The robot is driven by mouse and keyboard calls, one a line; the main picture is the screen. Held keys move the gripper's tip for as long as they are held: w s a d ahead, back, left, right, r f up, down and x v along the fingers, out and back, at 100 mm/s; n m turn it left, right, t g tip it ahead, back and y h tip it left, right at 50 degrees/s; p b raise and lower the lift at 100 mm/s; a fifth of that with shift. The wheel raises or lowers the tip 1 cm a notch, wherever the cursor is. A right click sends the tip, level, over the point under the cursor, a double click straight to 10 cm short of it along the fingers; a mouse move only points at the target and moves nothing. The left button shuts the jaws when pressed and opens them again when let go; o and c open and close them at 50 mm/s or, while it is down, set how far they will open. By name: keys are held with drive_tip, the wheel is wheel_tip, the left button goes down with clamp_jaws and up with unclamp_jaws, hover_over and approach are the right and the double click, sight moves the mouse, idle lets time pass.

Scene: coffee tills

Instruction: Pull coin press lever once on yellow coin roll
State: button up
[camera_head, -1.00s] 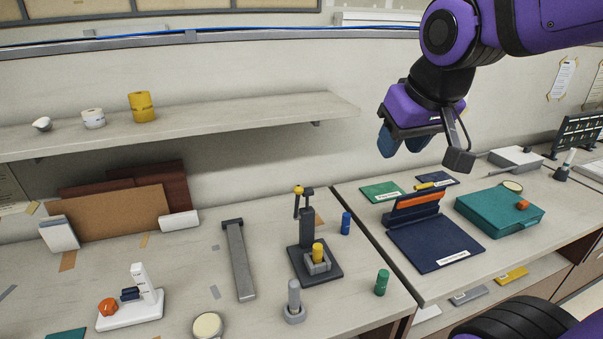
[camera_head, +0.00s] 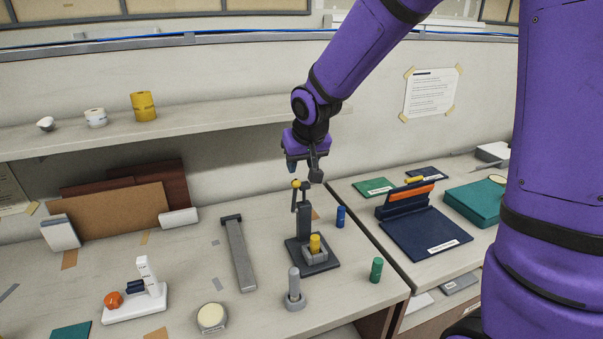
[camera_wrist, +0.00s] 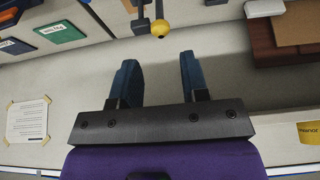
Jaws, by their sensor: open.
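The coin press (camera_head: 306,230) stands upright on a dark base on the left counter. Its lever (camera_head: 295,198) rises at the top and ends in a yellow ball knob (camera_head: 296,184). The yellow coin roll (camera_head: 315,243) stands in the grey holder at the front of the press base. My gripper (camera_head: 303,174) is open and empty, just above and close to the knob in the head view. In the wrist view the knob (camera_wrist: 160,28) shows beyond the two blue fingertips (camera_wrist: 157,68), roughly between them and apart from them.
A blue roll (camera_head: 340,217) stands right of the press, a green roll (camera_head: 376,270) at front right, and a grey post (camera_head: 294,287) in front. A long grey tray (camera_head: 239,254) lies to the left. The wall shelf (camera_head: 230,122) is behind.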

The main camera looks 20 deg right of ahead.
sight(296, 181)
drive_tip(key=x, duration=0.8)
drive_tip(key=shift+c, duration=0.2)
drive_tip(key=c, duration=0.5)
